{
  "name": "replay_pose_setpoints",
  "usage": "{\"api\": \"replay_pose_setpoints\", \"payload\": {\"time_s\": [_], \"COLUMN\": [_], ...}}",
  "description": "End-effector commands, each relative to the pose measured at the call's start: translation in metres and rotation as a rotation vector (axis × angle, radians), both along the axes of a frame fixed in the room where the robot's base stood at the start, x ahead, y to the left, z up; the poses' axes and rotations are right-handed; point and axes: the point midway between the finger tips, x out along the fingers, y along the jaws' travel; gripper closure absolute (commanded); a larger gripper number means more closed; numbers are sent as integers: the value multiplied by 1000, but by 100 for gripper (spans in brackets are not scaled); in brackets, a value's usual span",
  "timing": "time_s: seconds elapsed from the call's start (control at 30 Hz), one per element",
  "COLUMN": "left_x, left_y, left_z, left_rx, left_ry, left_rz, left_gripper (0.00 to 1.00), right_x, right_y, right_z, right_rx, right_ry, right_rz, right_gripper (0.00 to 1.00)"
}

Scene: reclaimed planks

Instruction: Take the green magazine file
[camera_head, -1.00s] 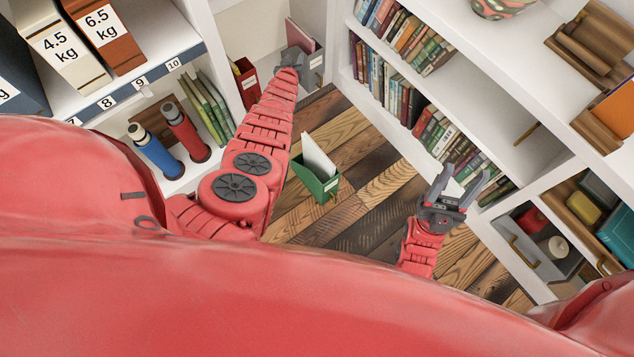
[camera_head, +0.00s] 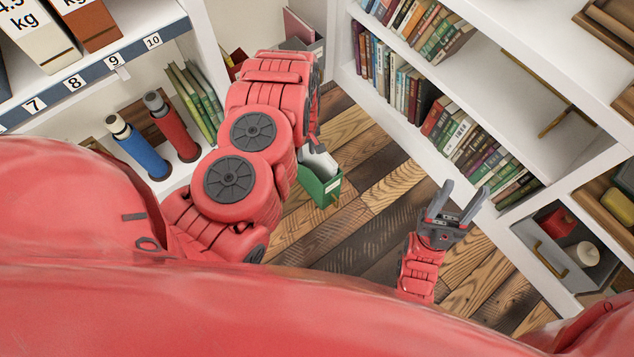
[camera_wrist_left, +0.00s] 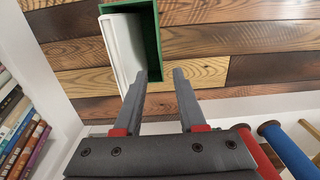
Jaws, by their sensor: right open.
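The green magazine file (camera_head: 328,190) stands on the plank floor with white papers in it, partly hidden behind my left arm. In the left wrist view the green file (camera_wrist_left: 153,38) lies just ahead of my left gripper (camera_wrist_left: 160,73). That gripper is open, with nothing held; the file's right wall lines up between its two fingers. Whether they touch the file I cannot tell. In the head view my left arm hides most of its gripper. My right gripper (camera_head: 464,188) is open and empty above the floor, right of the file.
Bookshelves (camera_head: 480,75) line the right side, with an open drawer (camera_head: 565,255) at lower right. On the left shelf are a blue bottle (camera_head: 140,150), a red bottle (camera_head: 172,128) and green books (camera_head: 195,100). A grey file (camera_head: 305,45) stands at the back.

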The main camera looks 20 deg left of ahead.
Motion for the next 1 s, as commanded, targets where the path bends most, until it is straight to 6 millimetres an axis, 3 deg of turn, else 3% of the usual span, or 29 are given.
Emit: {"api": "replay_pose_setpoints", "payload": {"time_s": [0.03, 0.1, 0.4, 0.7, 0.93, 1.0], "left_x": [-1, -1, 0, 0, 0, 0], "left_y": [2, 1, 1, 0, -1, -1], "left_z": [-17, -28, -49, -93, -93, -93], "left_rx": [3, 2, 1, 3, 1, 1], "left_ry": [2, 2, -2, -5, -4, -3], "left_rz": [2, 0, 0, 0, 0, 0], "left_gripper": [60, 60, 60, 60, 60, 71], "right_x": [0, 0, 0, -1, -2, -2], "right_y": [0, 0, 0, 0, 0, 0], "right_z": [-9, -13, -21, -43, -42, -42], "right_rx": [0, 0, 0, -10, -12, -12], "right_ry": [0, 0, 0, -7, -9, -9], "right_rz": [0, 0, 0, -1, -1, -1], "right_gripper": [48, 48, 48, 48, 48, 48]}}
